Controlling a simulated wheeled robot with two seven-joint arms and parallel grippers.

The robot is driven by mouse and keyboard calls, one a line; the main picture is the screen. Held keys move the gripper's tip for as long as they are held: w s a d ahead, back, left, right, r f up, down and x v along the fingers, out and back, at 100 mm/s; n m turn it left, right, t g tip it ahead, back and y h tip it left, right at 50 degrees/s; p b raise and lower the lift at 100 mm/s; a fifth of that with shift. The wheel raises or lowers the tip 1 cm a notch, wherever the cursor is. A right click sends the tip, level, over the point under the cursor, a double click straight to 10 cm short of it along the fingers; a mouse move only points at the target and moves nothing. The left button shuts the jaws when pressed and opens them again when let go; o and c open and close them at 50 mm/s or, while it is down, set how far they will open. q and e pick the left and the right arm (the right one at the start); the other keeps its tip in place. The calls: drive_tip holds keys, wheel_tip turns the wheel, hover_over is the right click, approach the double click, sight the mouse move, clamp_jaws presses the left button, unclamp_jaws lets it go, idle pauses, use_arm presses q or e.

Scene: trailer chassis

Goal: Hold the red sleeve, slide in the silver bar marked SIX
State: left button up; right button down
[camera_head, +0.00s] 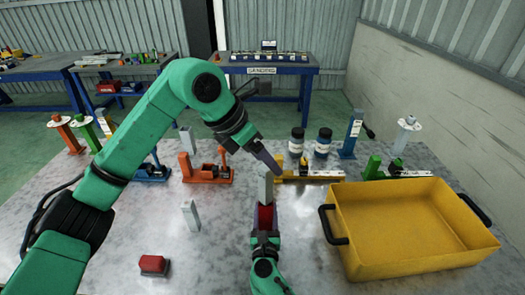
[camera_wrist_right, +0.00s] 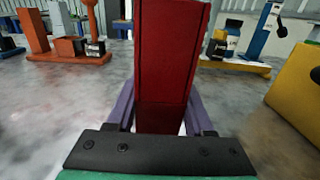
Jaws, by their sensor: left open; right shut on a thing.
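The red sleeve (camera_head: 265,217) stands upright in my right gripper (camera_head: 265,232), which is shut on it. In the right wrist view the sleeve (camera_wrist_right: 170,60) rises between the purple fingers (camera_wrist_right: 160,118), its top cut off by the frame. A silver bar (camera_head: 265,184) stands upright at the sleeve's upper end in the head view; how deep it sits in the sleeve is hidden. No marking on it is legible. My left gripper (camera_head: 270,162) is open just above the bar's top; whether it touches the bar cannot be told.
Other silver bars stand on the table (camera_head: 190,215) (camera_head: 187,139). A red block (camera_head: 153,264) lies at the front left. A yellow crate (camera_head: 408,232) fills the right side. Orange (camera_head: 207,174), blue and yellow fixtures and two dark jars (camera_head: 297,142) stand behind.

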use_arm(q)
drive_tip(key=s+d+f+m+h, duration=0.2)
drive_tip(key=d+f+h, duration=0.1)
drive_tip(key=d+h, duration=0.3)
drive_tip(key=n+t+h, duration=0.4)
drive_tip(key=t, duration=0.4)
hover_over(266, 185)
drive_tip(key=v, duration=0.4)
drive_tip(key=s+a+f+t+y, duration=0.1)
drive_tip(key=a+f+t+y, duration=0.15)
drive_tip(key=f, duration=0.35)
drive_tip(key=shift+g, duration=0.25)
drive_tip(key=x, duration=1)
drive_tip(key=shift+d+r, duration=0.1)
drive_tip(key=shift+d, duration=0.05)
drive_tip(key=shift+w+d, duration=0.3)
drive_tip(key=shift+w, duration=0.05)
clamp_jaws()
